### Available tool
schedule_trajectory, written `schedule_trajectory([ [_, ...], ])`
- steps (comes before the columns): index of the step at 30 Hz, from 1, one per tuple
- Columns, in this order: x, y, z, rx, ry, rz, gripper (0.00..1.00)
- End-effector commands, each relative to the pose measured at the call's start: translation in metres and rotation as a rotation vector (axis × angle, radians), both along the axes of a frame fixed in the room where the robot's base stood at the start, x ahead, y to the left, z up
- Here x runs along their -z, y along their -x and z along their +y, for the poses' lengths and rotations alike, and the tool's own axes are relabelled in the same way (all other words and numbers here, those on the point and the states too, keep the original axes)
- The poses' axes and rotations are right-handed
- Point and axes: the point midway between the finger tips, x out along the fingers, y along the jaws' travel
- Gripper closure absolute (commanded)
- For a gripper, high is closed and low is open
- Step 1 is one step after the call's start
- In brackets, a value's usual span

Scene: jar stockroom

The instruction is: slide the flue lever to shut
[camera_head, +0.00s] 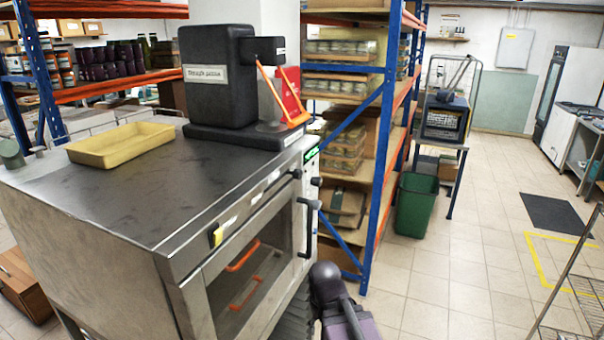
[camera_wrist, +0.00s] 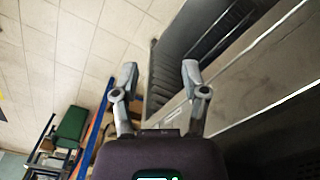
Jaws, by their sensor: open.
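The steel oven (camera_head: 130,205) stands at the left in the head view, with a dark top and a glass-fronted door. No part of it is clearly marked as the flue lever. A small yellow and black piece (camera_head: 217,236) sits on its front top edge, and a dark handle (camera_head: 307,228) is at the right end of its front. I cannot tell which, if either, is the lever, nor its position. In the wrist view my gripper (camera_wrist: 160,75) is open and empty, its two fingers apart. A dark ribbed panel (camera_wrist: 200,40) lies beyond them; contact is not visible.
A black machine (camera_head: 219,85) with orange bars and a yellow tray (camera_head: 121,145) stand on the oven top. A blue-orange shelf rack (camera_head: 378,150) is close behind the oven. A green bin (camera_head: 416,203) stands beyond. The tiled floor at right is mostly free.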

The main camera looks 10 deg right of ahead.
Motion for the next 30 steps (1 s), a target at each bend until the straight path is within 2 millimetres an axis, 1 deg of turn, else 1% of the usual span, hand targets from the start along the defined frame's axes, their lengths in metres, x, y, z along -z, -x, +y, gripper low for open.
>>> schedule_trajectory([
  [4, 0.000, 0.000, 0.000, 0.000, 0.000, 0.000, 0.43],
  [5, 0.000, 0.000, 0.000, 0.000, 0.000, 0.000, 0.40],
  [6, 0.000, 0.000, 0.000, 0.000, 0.000, 0.000, 0.28],
  [7, 0.000, 0.000, 0.000, -0.001, -0.001, 0.000, 0.21],
  [11, -0.003, -0.003, 0.001, -0.012, -0.021, -0.003, 0.21],
  [13, -0.006, -0.007, 0.002, -0.026, -0.045, -0.006, 0.21],
  [17, -0.015, -0.019, 0.010, -0.081, -0.126, -0.023, 0.21],
  [20, -0.027, -0.033, 0.012, -0.135, -0.217, -0.051, 0.21],
  [23, -0.044, -0.050, 0.014, -0.202, -0.325, -0.100, 0.21],
  [26, -0.064, -0.070, 0.014, -0.274, -0.439, -0.174, 0.21],
  [30, -0.098, -0.098, 0.009, -0.369, -0.586, -0.309, 0.21],
])
